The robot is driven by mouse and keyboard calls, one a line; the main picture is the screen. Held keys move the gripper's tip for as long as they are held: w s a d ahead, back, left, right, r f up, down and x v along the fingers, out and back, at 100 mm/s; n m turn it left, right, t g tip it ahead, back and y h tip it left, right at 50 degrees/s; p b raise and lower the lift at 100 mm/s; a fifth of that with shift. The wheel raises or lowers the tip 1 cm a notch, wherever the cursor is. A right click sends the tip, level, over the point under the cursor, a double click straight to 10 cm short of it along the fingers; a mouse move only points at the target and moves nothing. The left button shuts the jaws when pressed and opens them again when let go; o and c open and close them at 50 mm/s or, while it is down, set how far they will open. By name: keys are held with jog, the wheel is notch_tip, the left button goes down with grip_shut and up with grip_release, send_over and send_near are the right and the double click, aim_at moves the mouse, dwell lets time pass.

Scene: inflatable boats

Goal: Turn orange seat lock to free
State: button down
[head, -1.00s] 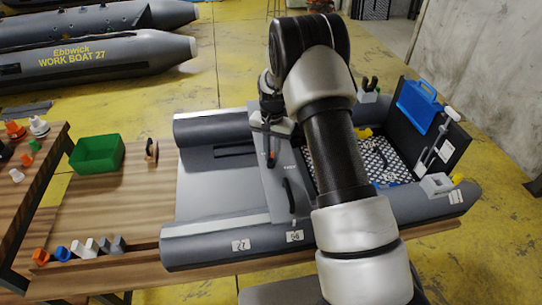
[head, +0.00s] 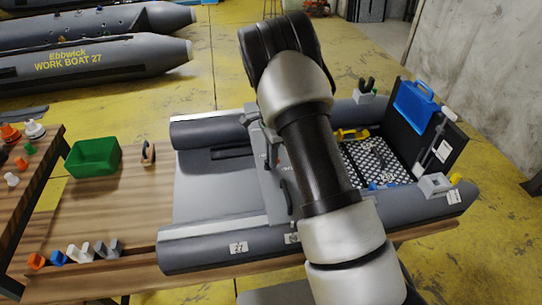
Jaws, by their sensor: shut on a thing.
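The grey inflatable boat (head: 215,240) lies on the wooden bench, with a grey seat board (head: 272,200) across its middle. My gripper (head: 271,158) is low over the far part of this board, partly covered by my own arm. Its fingers are shut at the place where the orange lock showed earlier. The orange seat lock itself is hidden now behind the fingers, so its angle cannot be told. A dark curved handle (head: 287,196) lies on the board nearer the front.
A green bin (head: 94,157) and a wooden-backed tool (head: 148,153) stand left of the boat. Several coloured fittings (head: 73,254) line the bench's front left. A blue case (head: 416,103) stands at the transom. A yellow tool (head: 352,134) lies by the checkered floor.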

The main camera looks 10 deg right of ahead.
jog(key=shift+m, duration=0.7)
jog(key=shift+s, duration=0.1)
jog(key=c, duration=1.7)
grip_release()
jog(key=shift+r, duration=0.1)
notch_tip(320, 180, up, 17)
jog(key=shift+r+p, duration=0.15)
jog(key=shift+p, duration=0.5)
